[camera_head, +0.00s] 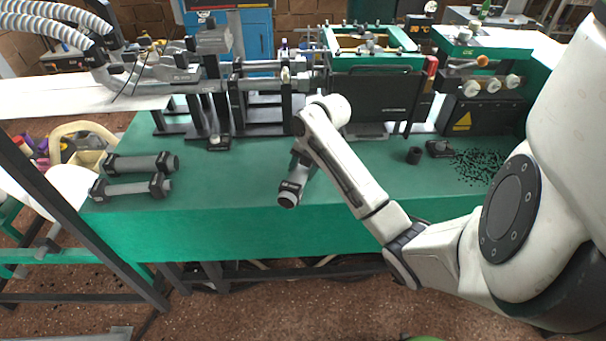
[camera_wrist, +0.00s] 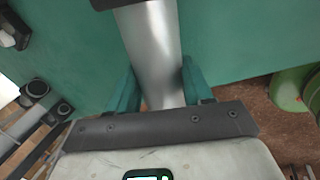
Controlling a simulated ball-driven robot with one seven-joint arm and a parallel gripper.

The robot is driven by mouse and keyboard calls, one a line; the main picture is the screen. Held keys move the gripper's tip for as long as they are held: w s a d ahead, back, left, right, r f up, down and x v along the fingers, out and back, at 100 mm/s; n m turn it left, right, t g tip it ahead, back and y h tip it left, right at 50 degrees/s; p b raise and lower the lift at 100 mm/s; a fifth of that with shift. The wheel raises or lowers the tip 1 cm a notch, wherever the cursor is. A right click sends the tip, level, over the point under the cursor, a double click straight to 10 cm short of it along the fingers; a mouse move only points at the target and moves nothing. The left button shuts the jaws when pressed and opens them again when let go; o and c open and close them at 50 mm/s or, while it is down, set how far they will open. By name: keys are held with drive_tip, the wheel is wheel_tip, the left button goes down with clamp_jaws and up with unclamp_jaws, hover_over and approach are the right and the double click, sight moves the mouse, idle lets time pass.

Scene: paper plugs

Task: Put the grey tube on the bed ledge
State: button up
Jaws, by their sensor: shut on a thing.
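The grey tube (camera_wrist: 150,45) runs between the two green fingers of my gripper (camera_wrist: 156,90) in the wrist view, and the fingers are shut on it. A dark collar shows at its far end. In the head view the grey tube (camera_head: 295,181) hangs tilted below the end of my arm, its dark lower end near the front of the green bed ledge (camera_head: 230,185). My arm partly hides its upper part and the gripper. I cannot tell whether the tube touches the ledge.
Two similar grey tubes with dark collars, a rear one (camera_head: 140,163) and a front one (camera_head: 130,188), lie on the ledge's left. Black machine parts (camera_head: 375,100) stand behind. A small black cylinder (camera_head: 414,155) and black scraps (camera_head: 478,165) lie at right. The ledge's left-middle is clear.

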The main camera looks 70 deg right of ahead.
drive_tip(key=shift+f, duration=1.2)
drive_tip(key=o, duration=1.4)
drive_tip(key=shift+f, duration=0.1)
